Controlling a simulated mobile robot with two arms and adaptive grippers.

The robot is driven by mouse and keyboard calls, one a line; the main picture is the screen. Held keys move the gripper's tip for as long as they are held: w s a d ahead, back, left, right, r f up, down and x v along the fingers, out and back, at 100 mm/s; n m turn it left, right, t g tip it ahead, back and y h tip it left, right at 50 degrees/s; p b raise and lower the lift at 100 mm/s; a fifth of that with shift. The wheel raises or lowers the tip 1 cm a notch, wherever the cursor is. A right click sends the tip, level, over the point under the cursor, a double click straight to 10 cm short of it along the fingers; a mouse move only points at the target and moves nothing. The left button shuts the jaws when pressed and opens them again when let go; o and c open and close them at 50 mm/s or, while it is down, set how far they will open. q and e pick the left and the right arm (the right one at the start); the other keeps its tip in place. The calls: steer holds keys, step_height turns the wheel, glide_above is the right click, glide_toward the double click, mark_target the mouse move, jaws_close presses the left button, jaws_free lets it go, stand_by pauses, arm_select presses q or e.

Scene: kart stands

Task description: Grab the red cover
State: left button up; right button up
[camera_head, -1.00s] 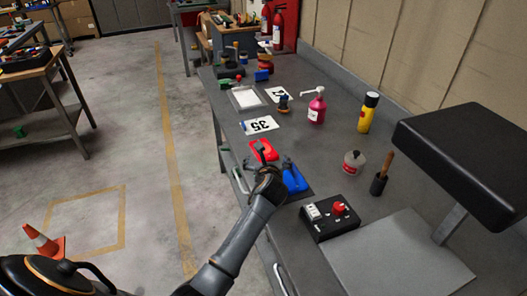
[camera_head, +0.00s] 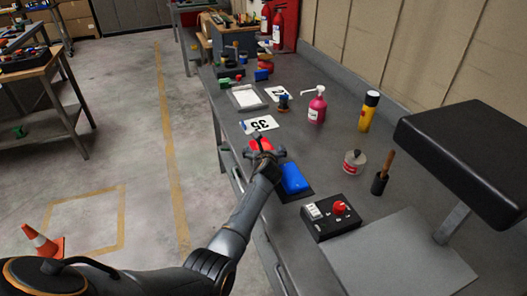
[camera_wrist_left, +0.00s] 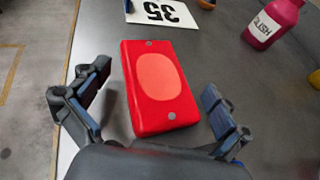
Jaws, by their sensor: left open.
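The red cover (camera_head: 262,145) lies on the grey workbench, partly hidden by my left gripper in the head view. In the left wrist view the red cover (camera_wrist_left: 157,92) is a flat red block with a lighter oval on top. My left gripper (camera_head: 265,157) is open, and it also shows in the left wrist view (camera_wrist_left: 158,100). Its two fingers stand apart on either side of the cover's near part, with a gap on each side. My right gripper is not in view.
A blue cover (camera_head: 293,178) lies just nearer on the bench. A black box with a red knob (camera_head: 331,216) is nearer still. A number 35 card (camera_head: 260,125) lies beyond the red cover. A pink pump bottle (camera_head: 316,106) and a yellow can (camera_head: 367,112) stand to the right.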

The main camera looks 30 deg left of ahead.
arm_select(q)
steer(key=shift+s, duration=0.1)
steer(key=c, duration=1.4)
